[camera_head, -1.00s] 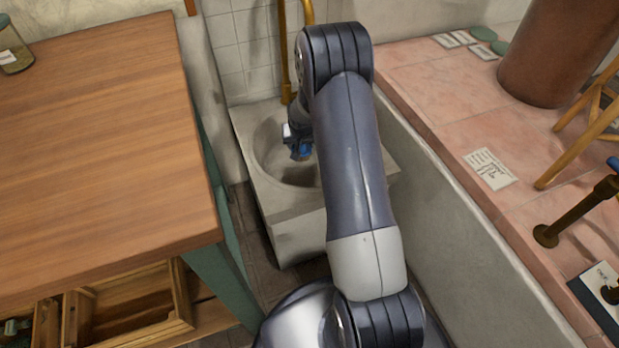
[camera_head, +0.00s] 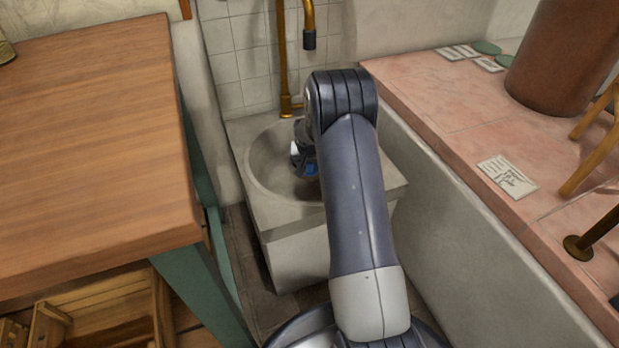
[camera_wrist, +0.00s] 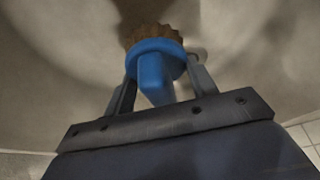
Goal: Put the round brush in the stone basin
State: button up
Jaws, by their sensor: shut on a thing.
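The round brush (camera_wrist: 154,62) shows in the wrist view, with a blue handle and disc and brown bristles pointing away from my gripper (camera_wrist: 160,82). My gripper is shut on its blue handle. In the head view the stone basin (camera_head: 262,205) is a pale block with a round bowl, set against the tiled wall. My gripper (camera_head: 308,170) is over or inside the bowl, with a bit of blue showing at it. My arm hides the right part of the bowl. The wrist view shows the bowl's surface close behind the bristles; I cannot tell whether they touch it.
A brass tap (camera_head: 309,40) and pipe rise behind the basin. A wooden table (camera_head: 90,150) stands to the left, with an open wooden drawer or crate (camera_head: 110,315) below. A pink tiled counter (camera_head: 450,110) runs along the right, bearing a brown cylinder (camera_head: 560,60).

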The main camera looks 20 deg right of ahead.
aim_at(309, 172)
jog(key=shift+f+b, duration=0.9)
jog(key=shift+f, duration=1.45)
jog(key=shift+f, duration=0.15)
jog(key=o, duration=1.1)
jog(key=shift+c, duration=0.2)
jog(key=shift+r, duration=0.35)
jog(key=p+v, duration=0.4)
jog(key=v, duration=0.7)
jog(key=shift+s+a+r, duration=0.1)
jog(key=shift+s+r, duration=0.15)
jog(key=shift+r, duration=0.05)
